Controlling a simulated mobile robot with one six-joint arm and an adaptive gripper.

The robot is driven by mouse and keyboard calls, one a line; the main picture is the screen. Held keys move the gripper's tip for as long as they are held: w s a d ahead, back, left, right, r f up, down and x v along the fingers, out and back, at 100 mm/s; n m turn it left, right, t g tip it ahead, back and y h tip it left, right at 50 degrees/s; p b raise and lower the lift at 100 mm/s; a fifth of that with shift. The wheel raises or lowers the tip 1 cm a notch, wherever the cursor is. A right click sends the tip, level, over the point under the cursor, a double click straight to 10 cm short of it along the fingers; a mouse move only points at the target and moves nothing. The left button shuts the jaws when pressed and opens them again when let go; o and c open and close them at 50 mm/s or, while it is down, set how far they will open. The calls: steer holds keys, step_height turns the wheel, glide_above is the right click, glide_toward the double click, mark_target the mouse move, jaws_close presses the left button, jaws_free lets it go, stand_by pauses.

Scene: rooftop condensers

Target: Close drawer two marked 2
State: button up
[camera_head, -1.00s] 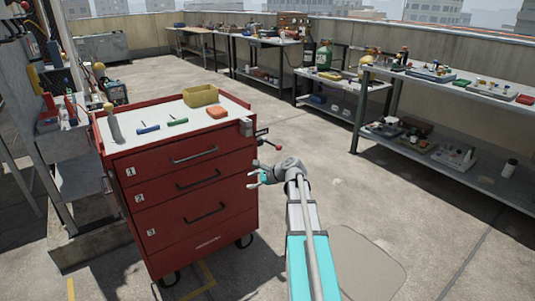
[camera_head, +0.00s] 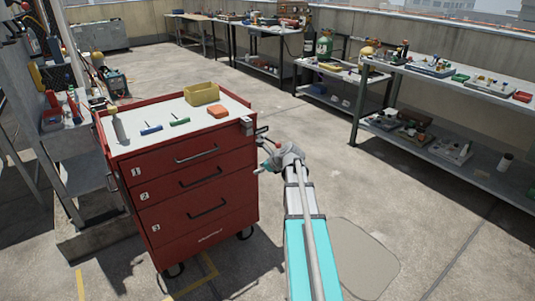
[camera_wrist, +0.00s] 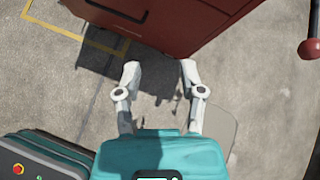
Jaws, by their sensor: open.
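The red tool cabinet (camera_head: 205,236) stands left of centre in the head view, with several drawers. Drawer two bears a white label "2" (camera_head: 144,197) and a dark bar handle (camera_head: 201,178). Its front looks about level with the drawers above and below; a small gap cannot be made out. My gripper (camera_head: 263,168) is just right of the cabinet's front in the head view, with its fingers partly hidden. In the wrist view my gripper (camera_wrist: 160,72) is open and empty, its fingers pointing at the cabinet's red front (camera_wrist: 175,28), apart from it. A dark handle (camera_wrist: 118,10) shows there.
A yellow bin (camera_head: 201,94) and small tools lie on the cabinet's white top. A red knob (camera_wrist: 310,48) juts out at right in the wrist view. A workbench (camera_head: 445,78) stands at right. The concrete floor (camera_head: 310,125) between is clear.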

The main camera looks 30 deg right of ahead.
steer(key=shift+s+d+r+m+h+p, duration=0.1)
steer(key=shift+d+r+m+h+p, duration=0.6)
steer(key=shift+r+m+p, duration=0.55)
steer(key=shift+s+d+r+m+h+p, duration=0.1)
steer(key=shift+d+r+m+h+p, duration=0.4)
steer(key=shift+d+r+m+p, duration=0.7)
steer(key=shift+a+f+m, duration=0.35)
steer(key=shift+f, duration=0.05)
steer(key=s+a+f+n+g+y, duration=0.1)
steer(key=s+a+f+n+g, duration=0.15)
steer(key=a+n, duration=0.75)
steer(key=s+a+f+n+g, duration=0.1)
steer(key=s+a+n+g, duration=0.25)
steer(key=a+n, duration=0.6)
steer(key=s+a+f+n+g+h, duration=0.1)
steer(key=s+a+f+n+g, duration=0.15)
steer(key=s+a+n, duration=1.2)
step_height(320, 180, up, 19)
steer(key=w+n+p, duration=0.1)
steer(key=p, duration=1.7)
steer(key=shift+w+a+n+g, duration=0.3)
steer(key=shift+w+a+g, duration=0.05)
steer(key=shift+w+g, duration=0.1)
